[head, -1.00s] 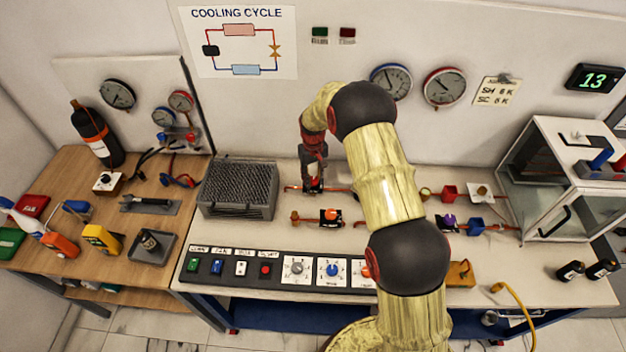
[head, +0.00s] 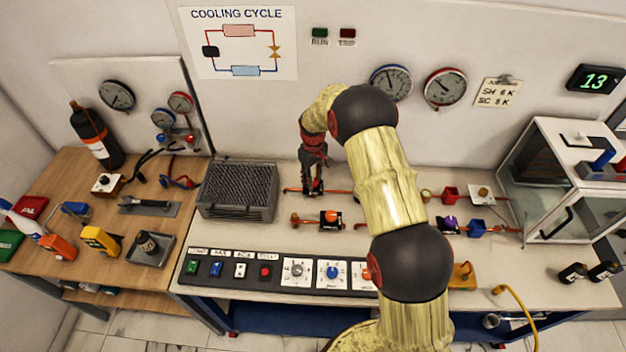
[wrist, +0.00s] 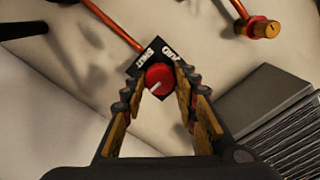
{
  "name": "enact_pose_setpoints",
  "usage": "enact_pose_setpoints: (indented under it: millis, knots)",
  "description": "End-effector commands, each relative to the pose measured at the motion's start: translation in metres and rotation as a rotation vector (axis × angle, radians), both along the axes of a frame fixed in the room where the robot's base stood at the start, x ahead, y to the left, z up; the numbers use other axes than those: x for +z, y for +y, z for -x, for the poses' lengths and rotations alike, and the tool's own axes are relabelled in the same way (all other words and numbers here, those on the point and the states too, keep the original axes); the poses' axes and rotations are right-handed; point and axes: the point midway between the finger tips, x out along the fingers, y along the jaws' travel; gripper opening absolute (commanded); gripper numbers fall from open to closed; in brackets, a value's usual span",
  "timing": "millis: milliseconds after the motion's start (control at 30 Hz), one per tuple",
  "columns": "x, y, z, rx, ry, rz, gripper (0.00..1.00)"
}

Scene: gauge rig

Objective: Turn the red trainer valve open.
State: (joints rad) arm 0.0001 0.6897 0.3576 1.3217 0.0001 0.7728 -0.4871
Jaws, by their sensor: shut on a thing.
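The red trainer valve knob (wrist: 159,77) shows in the wrist view, a round red cap with a white pointer mark aimed toward the lower left. Its black label plate (wrist: 141,58) carries the word SHUT and a second word that is partly covered. My gripper (wrist: 159,92) has one finger on each side of the knob and is shut on it. In the head view my gripper (head: 313,188) points down at the back pipe line, and its fingers hide most of the valve.
A grey finned box (head: 238,190) stands left of my gripper. An orange-knobbed valve (head: 331,218) sits just in front, on another pipe. The switch panel (head: 215,268) lies along the bench front. A glass-sided cabinet (head: 560,180) is at the right.

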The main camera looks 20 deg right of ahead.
Motion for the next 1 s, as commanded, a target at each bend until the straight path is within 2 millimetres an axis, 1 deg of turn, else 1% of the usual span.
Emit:
enact_pose_setpoints:
  millis: [67, 100, 400, 667, 767, 867, 967, 1000]
  knots:
    - [0.001, 0.000, -0.001, 0.001, -0.004, 0.000, 0.04]
    - [0.001, 0.000, -0.001, 0.001, -0.004, 0.000, 0.31]
    - [0.001, 0.000, -0.001, 0.000, -0.001, 0.000, 0.48]
    - [0.000, 0.000, 0.000, -0.001, 0.000, 0.000, 0.48]
    - [0.004, 0.000, -0.001, -0.001, -0.002, 0.000, 0.48]
    - [0.016, 0.000, -0.001, -0.001, -0.004, 0.000, 0.48]
    - [0.033, 0.000, -0.001, -0.001, -0.004, 0.000, 0.48]
    - [0.041, 0.000, -0.001, -0.001, -0.004, 0.000, 0.48]
